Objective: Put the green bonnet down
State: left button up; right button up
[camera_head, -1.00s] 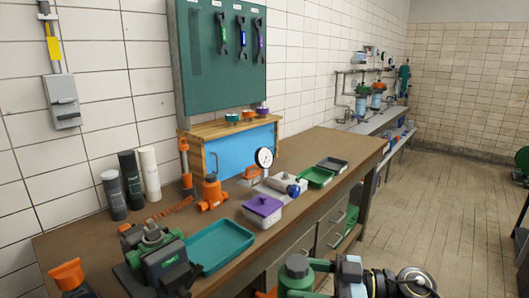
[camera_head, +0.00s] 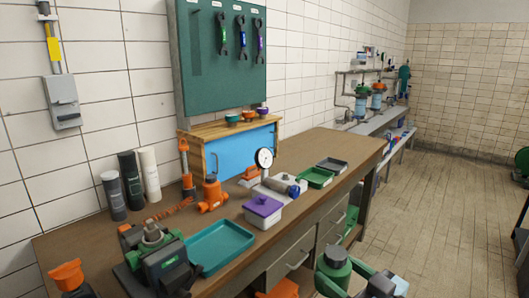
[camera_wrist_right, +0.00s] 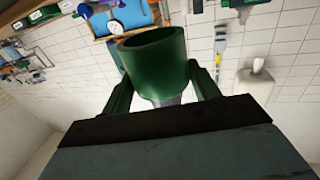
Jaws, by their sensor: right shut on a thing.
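The green bonnet (camera_head: 334,256) is at the bottom right of the head view, in front of the workbench and off its top. A narrower round neck shows on its upper end. My right gripper (camera_head: 336,274) is shut on it, with green fingers on either side. In the right wrist view the bonnet (camera_wrist_right: 156,58) is a dark green hollow cup between the fingers of my right gripper (camera_wrist_right: 160,84). I cannot make out my left gripper in these views.
The brown workbench (camera_head: 322,147) carries a teal tray (camera_head: 220,246), a purple-lidded box (camera_head: 263,208), a green tray (camera_head: 315,178), a grey tray (camera_head: 332,164) and a dial gauge (camera_head: 264,157). A green-and-black device (camera_head: 160,260) stands front left.

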jog(key=s+d+f+m+t+h, duration=0.35)
jog(key=d+m+h, duration=0.25)
jog(key=d+h, duration=0.35)
jog(key=shift+a+f+m+h, duration=0.15)
jog(key=shift+a+m+h, duration=0.15)
jog(key=shift+a, duration=0.65)
jog(key=shift+a+f+m+h, duration=0.1)
jog(key=shift+a+m+h, duration=0.2)
jog(key=shift+a, duration=0.65)
